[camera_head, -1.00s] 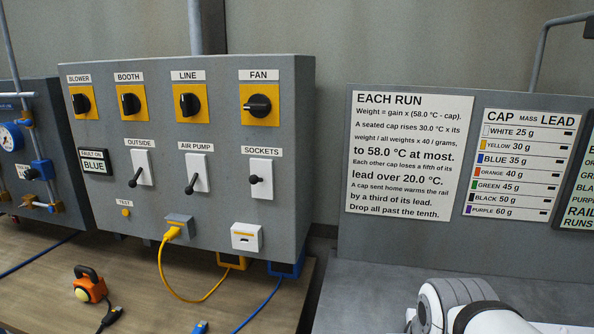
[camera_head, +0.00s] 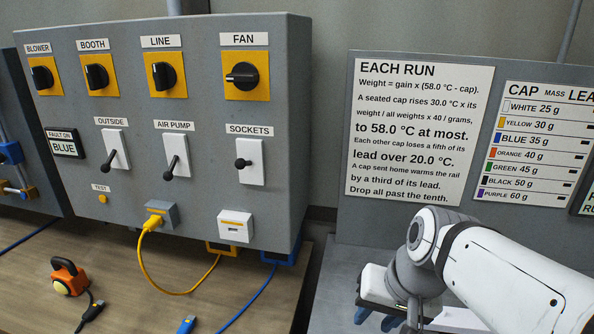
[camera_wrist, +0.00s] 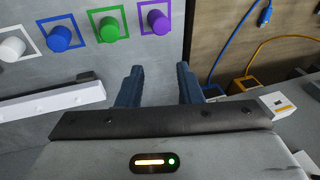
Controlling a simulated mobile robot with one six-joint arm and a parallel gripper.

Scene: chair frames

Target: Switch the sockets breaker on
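The sockets breaker (camera_head: 250,162) is a white plate with a black lever, under the SOCKETS label on the grey panel (camera_head: 205,105). Its round knob sticks out towards me, near mid-height on the plate, with little stem showing. The OUTSIDE lever (camera_head: 115,149) and AIR PUMP lever (camera_head: 176,155) have their knobs low and their stems slanting. My gripper (camera_head: 377,318) is low at the right, in front of the grey bench and well apart from the breaker. In the wrist view, its two dark blue fingers (camera_wrist: 159,84) are spread with nothing between them.
Rotary switches, including FAN (camera_head: 243,75), sit above the breakers. A yellow plug and cable (camera_head: 152,222) and a white socket box (camera_head: 235,226) are below. An orange padlock-like object (camera_head: 68,277) lies on the wooden table. Coloured caps, one purple (camera_wrist: 158,22), stand on the bench.

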